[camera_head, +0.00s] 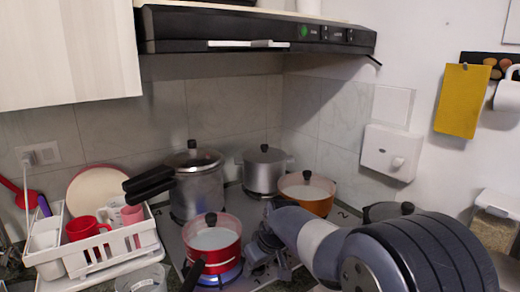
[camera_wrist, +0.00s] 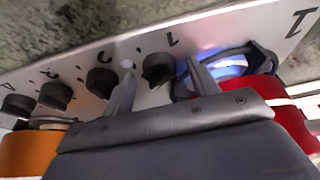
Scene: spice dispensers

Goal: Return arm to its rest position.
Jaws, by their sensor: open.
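My gripper (camera_head: 262,250) is low over the stove, just right of the red pot (camera_head: 212,243) in the head view. In the wrist view its two fingers stand apart with nothing held between them (camera_wrist: 160,75). A black stove knob (camera_wrist: 158,68) shows between the fingertips; I cannot tell whether they touch it. A blue flame (camera_wrist: 226,66) burns under the red pot, at the right of the wrist view. My arm reaches in from the lower right of the head view and hides part of the stove.
A pressure cooker (camera_head: 197,188), a steel pot (camera_head: 264,172) and an orange pot (camera_head: 306,197) stand on the stove. A dish rack (camera_head: 85,262) is at left. A range hood (camera_head: 260,32) hangs above. More knobs (camera_wrist: 54,95) line the panel.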

